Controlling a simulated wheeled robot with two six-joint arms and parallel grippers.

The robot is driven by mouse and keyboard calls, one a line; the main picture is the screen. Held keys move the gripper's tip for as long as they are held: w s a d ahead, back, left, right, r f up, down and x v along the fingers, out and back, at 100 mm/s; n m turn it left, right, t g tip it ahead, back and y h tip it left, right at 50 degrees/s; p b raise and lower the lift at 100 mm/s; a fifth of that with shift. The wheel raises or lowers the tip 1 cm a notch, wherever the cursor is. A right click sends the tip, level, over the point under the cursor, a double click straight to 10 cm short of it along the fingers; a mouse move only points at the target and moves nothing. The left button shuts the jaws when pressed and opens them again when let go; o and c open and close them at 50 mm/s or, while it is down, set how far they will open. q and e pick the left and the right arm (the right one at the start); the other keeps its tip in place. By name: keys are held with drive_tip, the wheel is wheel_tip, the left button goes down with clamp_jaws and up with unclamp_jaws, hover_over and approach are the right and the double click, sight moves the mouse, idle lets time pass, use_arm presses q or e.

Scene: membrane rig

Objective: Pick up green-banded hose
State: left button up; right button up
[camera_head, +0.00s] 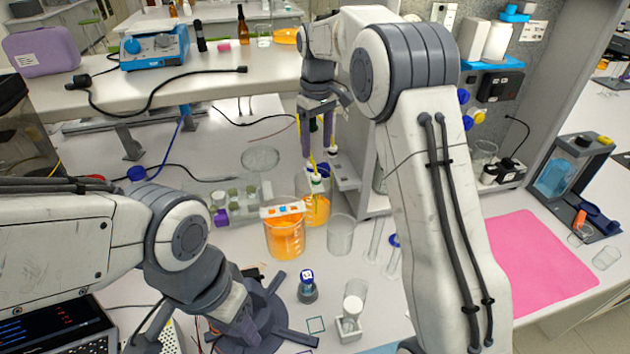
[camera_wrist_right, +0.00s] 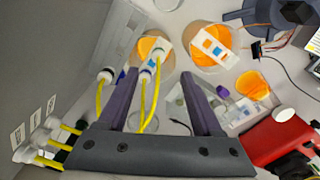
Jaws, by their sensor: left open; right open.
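My right gripper (camera_head: 317,148) points down at the back of the bench with its two long fingers apart. Yellow hoses with white end fittings hang between and beyond the fingers; in the right wrist view one hose fitting (camera_wrist_right: 158,54) and another (camera_wrist_right: 147,75) show between the open fingertips (camera_wrist_right: 158,78).
An orange-filled beaker (camera_head: 285,238) with a strip across its top stands in front of the hoses. An empty beaker (camera_head: 340,236) is to its right. A vial rack (camera_head: 240,200) is to the left. More hose ends (camera_wrist_right: 52,123) line the panel. A pink mat (camera_head: 540,265) lies right.

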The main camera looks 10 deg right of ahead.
hover_over(316, 176)
wheel_tip(316, 176, down, 5)
drive_tip(key=shift+d+p, duration=0.1)
drive_tip(key=shift+p, duration=0.35)
wheel_tip(316, 176, down, 4)
drive_tip(key=shift+f+p, duration=0.15)
drive_tip(key=shift+p, duration=1)
drive_tip(key=shift+f, duration=0.5)
clamp_jaws()
